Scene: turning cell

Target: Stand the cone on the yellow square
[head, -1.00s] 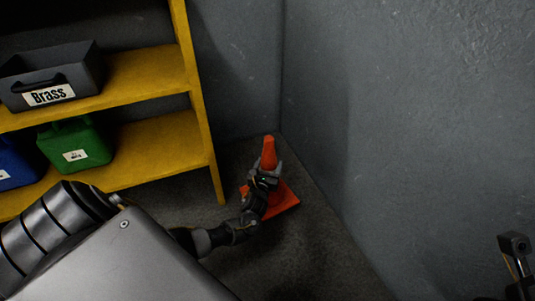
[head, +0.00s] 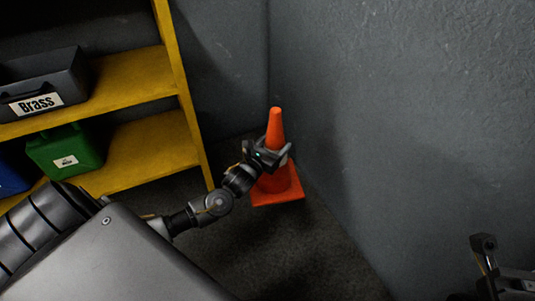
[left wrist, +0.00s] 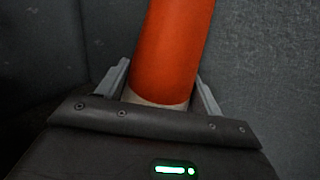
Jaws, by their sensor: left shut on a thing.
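The orange cone (head: 276,128) is upright in the head view, near the corner of the grey walls, with its square base (head: 278,197) at the bottom. My left gripper (head: 273,158) is shut around the cone's middle, at its pale band. It seems to hold the cone off the floor, but the gap under the base is hard to judge. The left wrist view shows the cone (left wrist: 173,50) between the two fingers. The yellow square is not in view.
A yellow shelf (head: 140,78) stands at the left, its post close to my left forearm. It holds a grey bin labelled Brass (head: 70,75), a green bin (head: 78,148) and a blue bin (head: 10,175). Grey walls close off the back and right. Bare dark floor (head: 300,255) lies in front.

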